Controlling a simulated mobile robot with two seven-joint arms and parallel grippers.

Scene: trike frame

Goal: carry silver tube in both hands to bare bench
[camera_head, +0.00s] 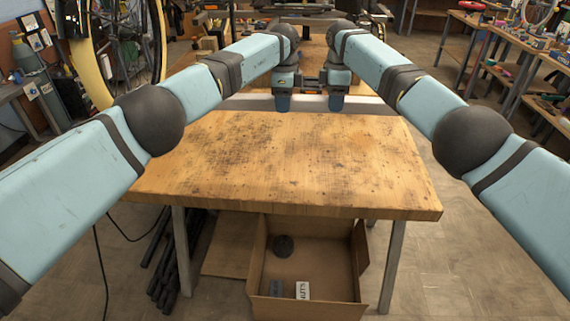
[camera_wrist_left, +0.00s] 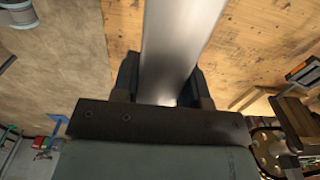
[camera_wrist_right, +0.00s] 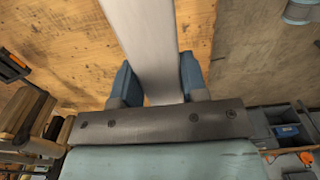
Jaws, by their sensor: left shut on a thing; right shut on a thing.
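The silver tube (camera_head: 245,103) lies crosswise at the far edge of the bare wooden bench (camera_head: 280,165). It also shows in the left wrist view (camera_wrist_left: 180,40) and the right wrist view (camera_wrist_right: 148,40). My left gripper (camera_head: 283,102) is shut on the tube a little left of its middle. My right gripper (camera_head: 336,102) is shut on it close by, to the right. The fingers sit on both sides of the tube in each wrist view. I cannot tell whether the tube touches the bench top or hangs above it.
The bench top is clear and scuffed. An open cardboard box (camera_head: 262,270) stands on the floor beneath it, with dark rods (camera_head: 172,265) to its left. A wheel (camera_head: 125,40) stands at the back left. Another cluttered table (camera_head: 500,50) is at the back right.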

